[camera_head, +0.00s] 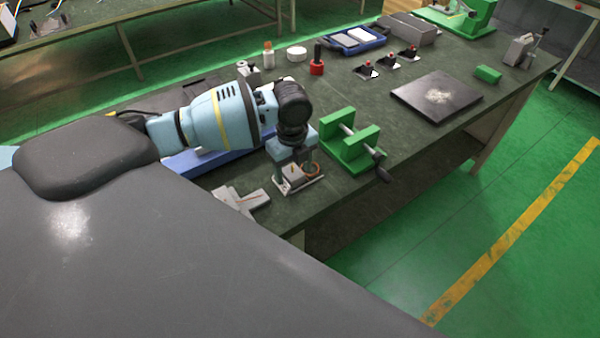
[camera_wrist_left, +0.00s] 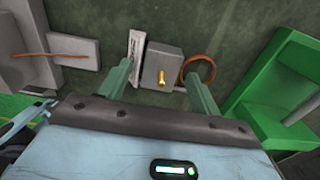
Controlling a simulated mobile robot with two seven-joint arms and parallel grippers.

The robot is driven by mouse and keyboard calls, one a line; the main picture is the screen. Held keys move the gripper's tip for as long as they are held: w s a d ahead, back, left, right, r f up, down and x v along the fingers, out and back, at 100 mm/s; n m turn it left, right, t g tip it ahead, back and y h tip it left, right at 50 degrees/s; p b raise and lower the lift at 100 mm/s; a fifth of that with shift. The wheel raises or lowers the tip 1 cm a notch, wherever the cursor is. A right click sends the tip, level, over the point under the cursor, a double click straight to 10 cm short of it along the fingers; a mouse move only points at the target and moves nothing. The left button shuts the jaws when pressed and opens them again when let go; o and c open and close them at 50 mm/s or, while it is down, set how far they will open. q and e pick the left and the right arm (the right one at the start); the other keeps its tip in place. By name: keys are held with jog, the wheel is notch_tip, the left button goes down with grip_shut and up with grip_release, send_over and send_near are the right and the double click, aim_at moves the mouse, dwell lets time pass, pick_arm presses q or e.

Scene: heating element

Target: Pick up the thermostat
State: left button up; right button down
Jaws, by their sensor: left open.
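The thermostat, as I take it, is a small grey box (camera_wrist_left: 160,65) with a brass stem on top and a copper coil (camera_wrist_left: 197,70) at its right in the left wrist view. In the head view the grey box (camera_head: 295,176) lies near the front edge of the workbench, partly hidden by my gripper. My left gripper (camera_wrist_left: 160,88) points down over it, open, with one finger on each side of the box. The fingers also show in the head view (camera_head: 294,168). I cannot tell whether they touch it. My right gripper is out of view.
A green vise-like fixture (camera_head: 350,143) stands close right of my gripper. Grey plates with a copper wire (camera_head: 240,198) lie at the left. A dark square plate (camera_head: 437,97), red-capped parts and a blue tray (camera_head: 353,40) sit farther back. Bare bench shows between them.

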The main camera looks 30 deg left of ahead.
aim_at(293, 173)
pick_arm(q)
jog(key=shift+f, duration=0.1)
jog(key=c, duration=1.2)
notch_tip(293, 173, up, 10)
